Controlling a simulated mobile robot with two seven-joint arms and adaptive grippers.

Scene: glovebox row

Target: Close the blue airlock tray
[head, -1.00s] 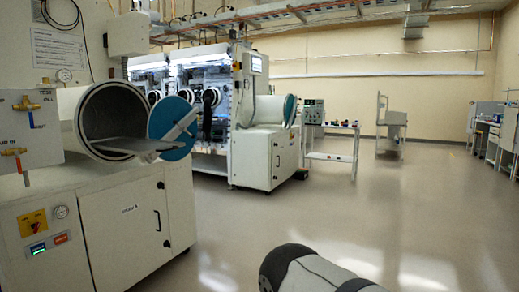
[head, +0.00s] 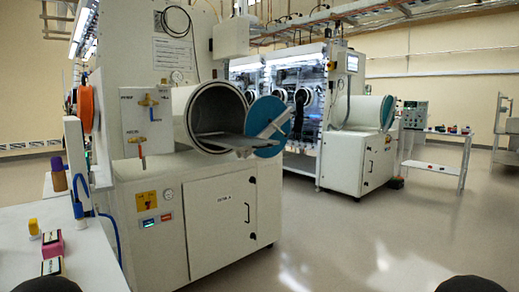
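The blue airlock is a round, open chamber (head: 215,108) on a white cabinet, left of the middle. Its blue round door (head: 268,118) stands swung open to the right. A flat grey metal tray (head: 222,142) sticks out of the chamber mouth towards the door. Neither gripper is in view. Only dark rounded parts of my own arms show at the bottom edge.
A white table (head: 88,255) with small yellow, pink and dark items stands at the lower left. A valve panel (head: 146,120) is left of the chamber. A second glovebox airlock (head: 360,145) stands behind. Bare floor (head: 330,240) lies at the lower right.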

